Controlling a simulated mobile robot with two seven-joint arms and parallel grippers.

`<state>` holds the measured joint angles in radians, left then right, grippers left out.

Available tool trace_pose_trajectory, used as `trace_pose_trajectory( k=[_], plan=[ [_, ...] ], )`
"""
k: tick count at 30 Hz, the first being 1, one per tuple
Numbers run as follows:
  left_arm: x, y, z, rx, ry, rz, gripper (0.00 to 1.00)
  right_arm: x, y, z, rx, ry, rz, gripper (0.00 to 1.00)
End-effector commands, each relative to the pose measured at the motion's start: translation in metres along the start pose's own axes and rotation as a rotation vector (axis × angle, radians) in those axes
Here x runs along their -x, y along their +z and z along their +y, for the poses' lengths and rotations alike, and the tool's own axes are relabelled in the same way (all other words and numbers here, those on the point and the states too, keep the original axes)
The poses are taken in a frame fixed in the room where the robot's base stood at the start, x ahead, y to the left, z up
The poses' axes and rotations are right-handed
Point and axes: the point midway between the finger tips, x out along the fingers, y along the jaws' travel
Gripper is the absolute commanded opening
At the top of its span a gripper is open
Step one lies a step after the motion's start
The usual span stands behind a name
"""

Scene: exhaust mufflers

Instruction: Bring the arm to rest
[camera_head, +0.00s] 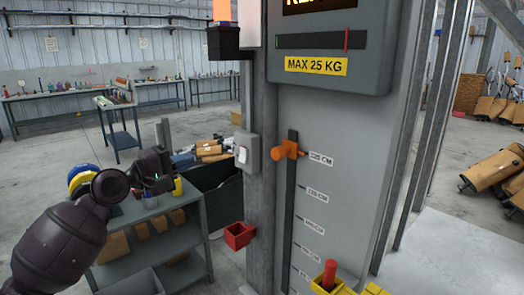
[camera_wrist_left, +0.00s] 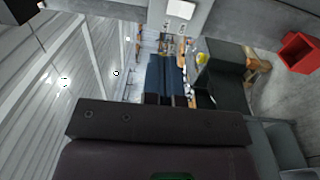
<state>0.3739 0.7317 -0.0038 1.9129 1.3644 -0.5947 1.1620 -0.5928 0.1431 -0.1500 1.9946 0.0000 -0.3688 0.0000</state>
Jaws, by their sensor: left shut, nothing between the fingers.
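My left arm comes in from the lower left in the head view, dark and bent at the wrist. My left gripper (camera_head: 160,172) is shut and empty, held in the air in front of the grey shelf cart. It is left of the grey post and touches nothing that I can make out. My right arm and gripper are not in view.
A grey shelf cart (camera_head: 152,255) with boxes stands below the gripper. A red bin (camera_head: 239,235) and light switch (camera_head: 246,152) sit on the post. An orange slider (camera_head: 289,149) is on the height scale. Workbenches stand far back; mufflers (camera_head: 493,168) lie at right.

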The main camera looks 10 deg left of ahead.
Motion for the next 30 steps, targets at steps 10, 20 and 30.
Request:
trace_pose_trajectory(
  k=[10, 20, 30],
  plan=[
    [-0.001, -0.015, 0.002, -0.558, -0.016, 0.118, 0.0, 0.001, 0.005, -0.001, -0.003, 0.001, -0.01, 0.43],
    [0.017, -0.005, -0.103, -1.274, -0.244, 0.269, 0.0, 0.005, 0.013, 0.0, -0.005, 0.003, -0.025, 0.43],
    [0.093, 0.06, -0.268, -1.628, -0.603, 0.206, 0.0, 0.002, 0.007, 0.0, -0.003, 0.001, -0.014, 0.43]
  ],
)
